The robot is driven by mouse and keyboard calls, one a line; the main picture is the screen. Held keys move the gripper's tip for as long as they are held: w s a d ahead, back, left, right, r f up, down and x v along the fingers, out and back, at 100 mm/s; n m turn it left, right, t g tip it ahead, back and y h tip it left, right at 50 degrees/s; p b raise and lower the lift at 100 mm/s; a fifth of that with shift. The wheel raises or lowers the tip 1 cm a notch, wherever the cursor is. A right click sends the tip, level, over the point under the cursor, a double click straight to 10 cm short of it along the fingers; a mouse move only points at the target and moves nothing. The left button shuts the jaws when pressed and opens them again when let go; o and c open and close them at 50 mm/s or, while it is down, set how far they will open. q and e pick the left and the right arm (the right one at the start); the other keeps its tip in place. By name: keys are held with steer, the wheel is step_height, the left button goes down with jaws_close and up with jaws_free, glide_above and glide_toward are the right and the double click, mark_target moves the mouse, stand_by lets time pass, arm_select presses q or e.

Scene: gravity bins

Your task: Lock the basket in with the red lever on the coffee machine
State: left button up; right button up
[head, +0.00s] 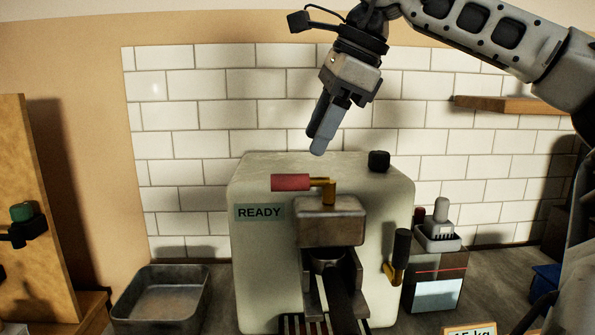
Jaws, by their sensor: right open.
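The coffee machine (375,220) is a cream box with a READY label on its front. Its red lever (290,182) lies level and points left from a brass pivot above the metal head (331,228). The basket (328,258) sits under that head, partly hidden, with a dark handle (341,298) slanting down towards me. My right gripper (319,145) is above the machine, pointing down, its fingertips above and slightly right of the lever. It is open and empty, touching nothing visible. My left gripper is out of view.
A metal tray (128,318) stands left of the machine. A black-handled brass lever (401,250) sticks out at the machine's right side, beside a box with a grey-handled tool (438,232). A black knob (379,161) tops the machine. A wooden shelf (505,104) is right.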

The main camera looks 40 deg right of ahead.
mark_target(297, 174)
steer(key=x, duration=0.7)
steer(key=shift+w+f, duration=0.2)
steer(key=shift+f, duration=0.05)
jaws_close()
